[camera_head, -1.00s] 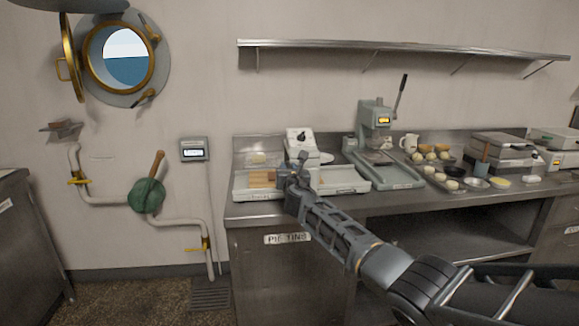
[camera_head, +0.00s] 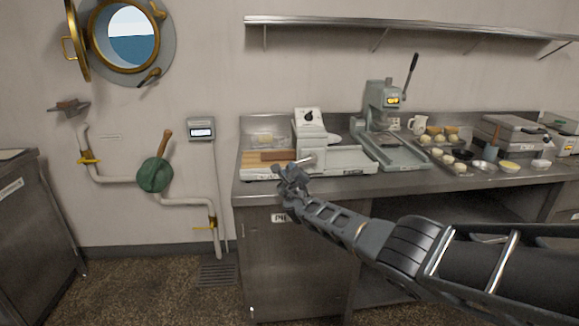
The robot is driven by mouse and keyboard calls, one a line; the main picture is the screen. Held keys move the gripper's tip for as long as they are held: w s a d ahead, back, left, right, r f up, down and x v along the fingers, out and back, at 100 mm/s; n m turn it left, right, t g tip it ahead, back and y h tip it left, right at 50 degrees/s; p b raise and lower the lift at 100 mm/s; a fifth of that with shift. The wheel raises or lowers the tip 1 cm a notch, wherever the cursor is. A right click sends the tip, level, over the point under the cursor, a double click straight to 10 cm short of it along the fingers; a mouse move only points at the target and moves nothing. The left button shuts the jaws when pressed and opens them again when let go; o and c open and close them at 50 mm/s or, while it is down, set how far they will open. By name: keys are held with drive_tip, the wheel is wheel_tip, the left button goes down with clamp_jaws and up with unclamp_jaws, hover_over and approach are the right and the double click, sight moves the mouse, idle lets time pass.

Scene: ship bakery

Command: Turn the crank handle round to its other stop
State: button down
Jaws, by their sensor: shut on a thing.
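The grey-and-white machine (camera_head: 311,138) with a dark dial stands on the steel counter's left end. A short pale grey crank handle (camera_head: 305,161) sticks out low at its front. My gripper (camera_head: 291,176) is at this handle, in front of and just below the machine, shut. The fingers are small and dark here, and their exact contact with the handle is hidden. My arm comes in from the lower right.
A brown block (camera_head: 278,155) lies on the machine's left tray. A lever press (camera_head: 384,102) and dough pieces stand to the right. A green wall valve (camera_head: 155,175) with a wooden handle is at left. Floor in front is clear.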

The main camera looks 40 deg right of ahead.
drive_tip(key=shift+s+d+f+n, duration=0.15)
drive_tip(key=shift+f+n, duration=0.45)
drive_tip(key=shift+n, duration=0.2)
drive_tip(key=shift+s+d+f+n, duration=0.1)
drive_tip(key=shift+d+f+n, duration=0.05)
drive_tip(key=shift+f+n, duration=0.55)
drive_tip(key=c, duration=0.9)
unclamp_jaws()
drive_tip(key=shift+d, duration=0.1)
drive_tip(key=shift+s+r, duration=0.1)
drive_tip(key=shift+s, duration=0.05)
drive_tip(key=shift+p+v, duration=2.25)
drive_tip(key=shift+v, duration=1.6)
